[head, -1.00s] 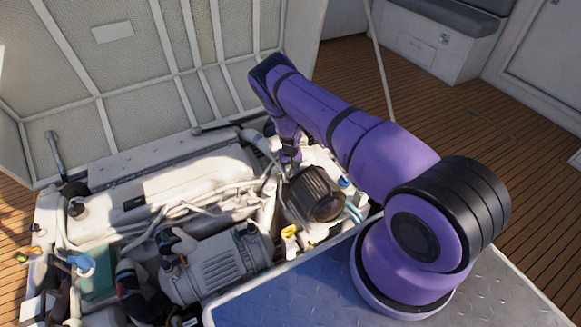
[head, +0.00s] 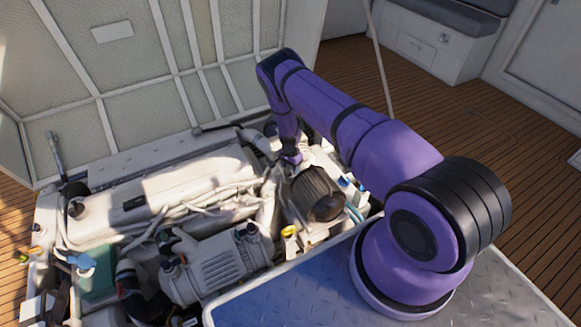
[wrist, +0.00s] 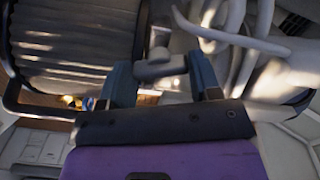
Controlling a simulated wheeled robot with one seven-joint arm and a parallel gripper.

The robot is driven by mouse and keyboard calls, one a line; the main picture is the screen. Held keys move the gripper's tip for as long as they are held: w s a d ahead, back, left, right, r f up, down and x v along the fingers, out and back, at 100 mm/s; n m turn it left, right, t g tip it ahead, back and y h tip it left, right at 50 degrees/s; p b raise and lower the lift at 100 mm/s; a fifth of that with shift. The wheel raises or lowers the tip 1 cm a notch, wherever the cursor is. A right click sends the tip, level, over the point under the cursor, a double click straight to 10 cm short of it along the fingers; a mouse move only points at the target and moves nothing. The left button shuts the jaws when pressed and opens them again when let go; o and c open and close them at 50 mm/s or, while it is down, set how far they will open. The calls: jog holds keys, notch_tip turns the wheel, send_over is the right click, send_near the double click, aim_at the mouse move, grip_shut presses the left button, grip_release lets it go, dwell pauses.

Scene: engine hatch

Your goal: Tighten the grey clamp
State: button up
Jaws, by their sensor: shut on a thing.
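My gripper (wrist: 163,80) shows in the wrist view with its two dark fingers on either side of a small pale grey, rounded T-shaped piece, which looks like the grey clamp's handle (wrist: 160,67). The fingers are shut on it. The rest of the clamp cannot be made out. In the head view my gripper (head: 291,160) reaches down into the engine bay, just behind the dark ribbed cylinder (head: 314,187). The clamp is too small or hidden to tell there.
The ribbed cylinder (wrist: 75,45) stands close to the left of my fingers in the wrist view. Pale hoses (wrist: 235,40) run close on the right. A yellow cap (head: 289,231) and the bay's front edge (head: 290,269) lie nearer. The raised hatch (head: 130,85) stands behind.

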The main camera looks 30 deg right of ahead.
aim_at(290, 167)
jog(key=shift+m, duration=2.3)
jog(key=o, duration=0.9)
jog(key=shift+r, duration=0.15)
notch_tip(290, 167, up, 11)
jog(key=shift+f, duration=0.2)
